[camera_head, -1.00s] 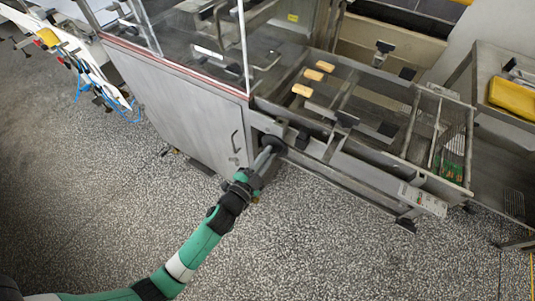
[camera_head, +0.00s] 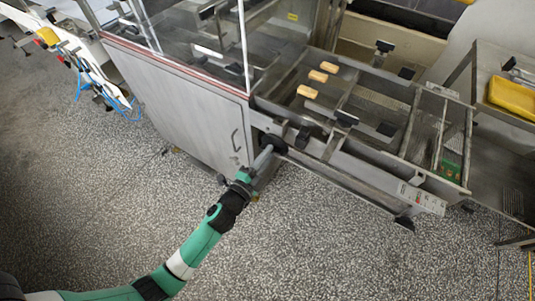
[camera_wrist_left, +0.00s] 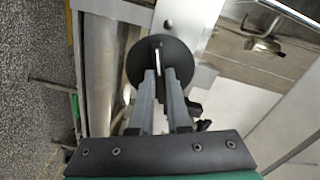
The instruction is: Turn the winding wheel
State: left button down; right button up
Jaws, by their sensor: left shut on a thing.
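The winding wheel is a dark disc (camera_wrist_left: 150,60) in the left wrist view, with a pale flat bar across its face. In the head view the wheel (camera_head: 274,146) sits at the front side of the machine frame, partly hidden by my gripper. My left gripper (camera_head: 266,154) reaches up to it from below. In the left wrist view the fingers of my left gripper (camera_wrist_left: 161,82) lie on either side of the pale bar and are shut on it. My right gripper is not in view.
The grey machine cabinet (camera_head: 185,95) stands left of the wheel. The frame on the right carries several yellow-brown pieces (camera_head: 318,76) on its mesh. A yellow tray (camera_head: 512,94) rests on a side table at the far right. The speckled floor in front is clear.

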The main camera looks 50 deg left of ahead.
pick_arm(q)
jog(key=c, duration=0.9)
grip_release()
jog(key=shift+s, duration=0.1)
jog(key=b+v, duration=0.2)
jog(key=v, duration=0.9)
jog(key=shift+s+d, duration=0.1)
jog(key=shift+s, duration=0.1)
